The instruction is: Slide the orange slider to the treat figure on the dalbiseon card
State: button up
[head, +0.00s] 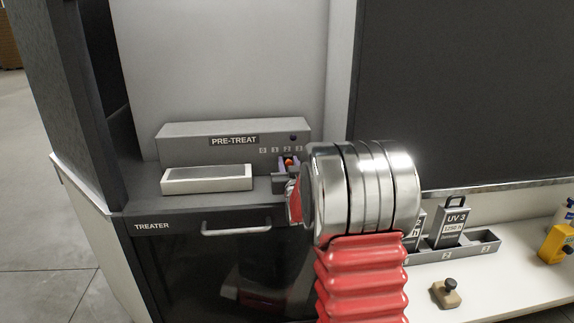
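The PRE-TREAT unit (188,146) stands on the TREATER cabinet at the picture's middle left. The orange slider (289,161) shows as a small orange patch at the unit's right end, under a row of small printed figures (281,150) too small to read surely. My gripper (288,167) is at the slider, with dark purplish finger parts to either side of the orange. My silver wrist hides much of it, so I cannot tell whether the fingers touch or grip the slider. I cannot make out a dalbiseon card in this view.
A bar handle (236,227) is on the cabinet front. At right, a grey rack (484,244) holds UV cartridges (453,222); a tan knobbed block (446,293) and yellow bottle (556,243) stand on the white counter.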

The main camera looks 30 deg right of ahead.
grip_shut()
dwell(0.4)
